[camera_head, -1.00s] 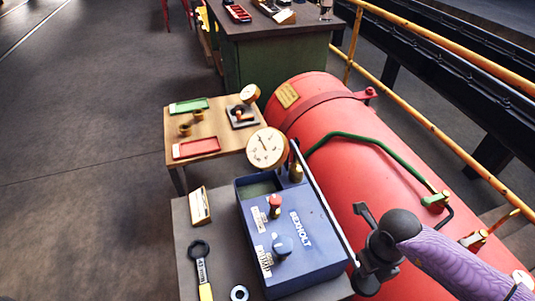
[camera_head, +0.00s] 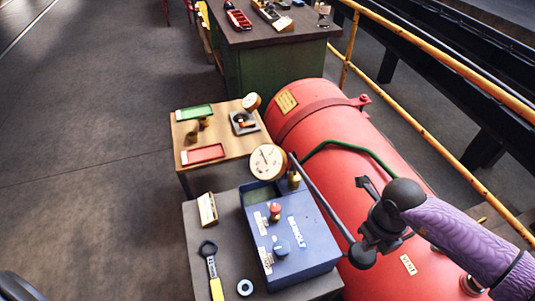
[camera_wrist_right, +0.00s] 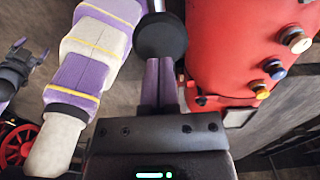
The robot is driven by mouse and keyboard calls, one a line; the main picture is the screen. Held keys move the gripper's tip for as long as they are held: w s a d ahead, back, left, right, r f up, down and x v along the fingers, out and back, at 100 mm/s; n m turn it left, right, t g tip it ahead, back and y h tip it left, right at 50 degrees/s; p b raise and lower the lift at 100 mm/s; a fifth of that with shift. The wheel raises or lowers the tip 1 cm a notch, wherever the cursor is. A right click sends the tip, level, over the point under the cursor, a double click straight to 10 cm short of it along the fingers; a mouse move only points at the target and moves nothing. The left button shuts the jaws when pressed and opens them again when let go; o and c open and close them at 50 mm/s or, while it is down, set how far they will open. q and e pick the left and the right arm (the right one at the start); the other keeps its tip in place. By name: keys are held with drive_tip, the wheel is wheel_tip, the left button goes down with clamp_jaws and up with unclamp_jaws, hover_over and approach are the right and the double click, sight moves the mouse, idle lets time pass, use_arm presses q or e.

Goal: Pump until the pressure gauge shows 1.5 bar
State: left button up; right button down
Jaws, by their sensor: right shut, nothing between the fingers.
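The blue pump box (camera_head: 300,262) stands on a small dark table. The round white pressure gauge (camera_head: 268,162) stands at its back; its needle is too small to read exactly. A dark pump lever (camera_head: 318,194) slopes from beside the gauge toward the lower right. It ends in a black knob (camera_head: 362,256), also seen in the right wrist view (camera_wrist_right: 160,38). My right gripper (camera_head: 366,240) is shut and empty. Its purple fingers (camera_wrist_right: 161,84) point at the knob and look close to or touching it. A dark part at the wrist view's left edge may be my left gripper.
A large red boiler (camera_head: 325,120) lies right of the pump, with a green pipe (camera_head: 350,146). A wrench (camera_head: 211,268) and a ring (camera_head: 245,287) lie on the pump table. A wooden table (camera_head: 232,148) with trays stands behind. Yellow railings (camera_head: 455,160) run along the right.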

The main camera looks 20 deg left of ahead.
use_arm(q)
drive_tip(key=shift+s+a+f, duration=0.15)
drive_tip(key=shift+f, duration=0.1)
use_arm(e)
drive_tip(key=shift+f, duration=0.25)
drive_tip(key=shift+f+b, duration=0.8)
drive_tip(key=shift+f, duration=0.05)
wheel_tip(320, 180, down, 8)
drive_tip(key=b, duration=0.6)
drive_tip(key=shift+s+r, duration=0.1)
drive_tip(key=shift+r, duration=0.05)
use_arm(q)
wheel_tip(320, 180, down, 13)
drive_tip(key=s+b, duration=0.2)
drive_tip(key=b, duration=0.4)
use_arm(e)
wheel_tip(320, 180, down, 7)
wheel_tip(320, 180, up, 17)
drive_tip(key=p, duration=1.5)
drive_tip(key=shift+f+b, duration=0.25)
drive_tip(key=shift+b, duration=0.05)
use_arm(q)
wheel_tip(320, 180, up, 14)
drive_tip(key=w, duration=0.2)
